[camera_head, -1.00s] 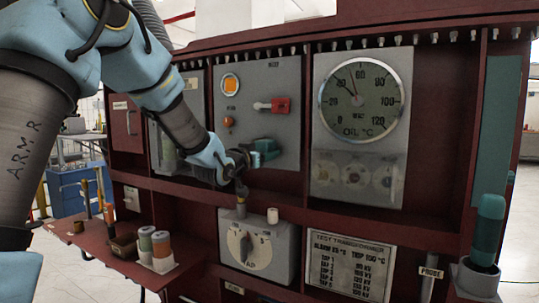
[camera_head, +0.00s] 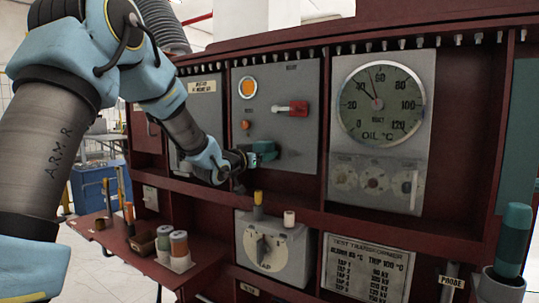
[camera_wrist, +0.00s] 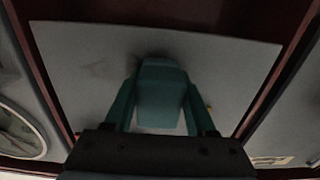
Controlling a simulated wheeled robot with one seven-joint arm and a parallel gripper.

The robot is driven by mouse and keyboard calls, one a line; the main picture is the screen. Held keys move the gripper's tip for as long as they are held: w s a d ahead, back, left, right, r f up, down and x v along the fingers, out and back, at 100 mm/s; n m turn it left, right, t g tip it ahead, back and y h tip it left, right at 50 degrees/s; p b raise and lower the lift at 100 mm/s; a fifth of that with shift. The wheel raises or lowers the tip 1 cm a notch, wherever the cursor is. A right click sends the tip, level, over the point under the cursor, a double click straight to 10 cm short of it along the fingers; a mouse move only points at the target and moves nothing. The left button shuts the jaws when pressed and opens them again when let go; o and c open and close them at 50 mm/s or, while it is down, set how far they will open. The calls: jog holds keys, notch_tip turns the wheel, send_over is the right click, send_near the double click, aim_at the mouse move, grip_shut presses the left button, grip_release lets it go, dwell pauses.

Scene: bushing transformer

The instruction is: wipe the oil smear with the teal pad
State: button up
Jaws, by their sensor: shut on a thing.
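My gripper (camera_head: 250,160) is shut on the teal pad (camera_head: 265,150) in front of the lower left part of the grey lamp-and-switch panel (camera_head: 300,145). In the wrist view the pad (camera_wrist: 160,95) sits between the two teal fingers of my gripper (camera_wrist: 160,108), with the grey panel (camera_wrist: 225,70) behind it. I cannot tell whether the pad touches the panel. A faint dark smudge (camera_wrist: 97,69) shows on the panel, left of the pad in the wrist view; it may be the oil smear. In the head view I cannot make it out.
A red-handled switch (camera_head: 292,108) and an orange lamp (camera_head: 247,88) are above the pad. A round gauge (camera_head: 380,105) is to the right. A shelf edge (camera_head: 290,205) and a grey knob box (camera_head: 270,250) lie below. A side tray (camera_head: 115,240) holds cans.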

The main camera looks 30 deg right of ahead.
aim_at(300, 152)
jog(key=shift+w+r, duration=0.1)
jog(key=shift+r, duration=0.35)
jog(key=shift+s+d+f+b, duration=0.1)
jog(key=shift+s+d+b, duration=0.95)
jog(key=shift+s, duration=0.55)
jog(key=shift+s+d+f+b, duration=0.1)
jog(key=shift+s+d+b, duration=0.6)
jog(key=shift+s+b, duration=0.8)
jog(key=shift+s+d+b, duration=0.9)
jog(key=shift+s+b, duration=0.1)
jog(key=shift+s, duration=0.75)
jog(key=shift+s+d, duration=0.1)
jog(key=shift+d, duration=0.05)
jog(key=shift+w+a+r, duration=0.2)
jog(key=shift+w, duration=0.1)
jog(key=shift+w+a+p, duration=0.6)
jog(key=shift+w+a, duration=0.3)
jog(key=shift+w, duration=0.65)
jog(key=shift+w+a+p, duration=0.55)
jog(key=shift+w+a, duration=0.3)
jog(key=shift+w, duration=0.7)
jog(key=shift+w+a+p, duration=0.6)
jog(key=shift+w+a, duration=0.3)
jog(key=shift+w, duration=0.65)
jog(key=shift+f, duration=0.1)
jog(key=v, duration=0.6)
jog(key=shift+b, duration=0.35)
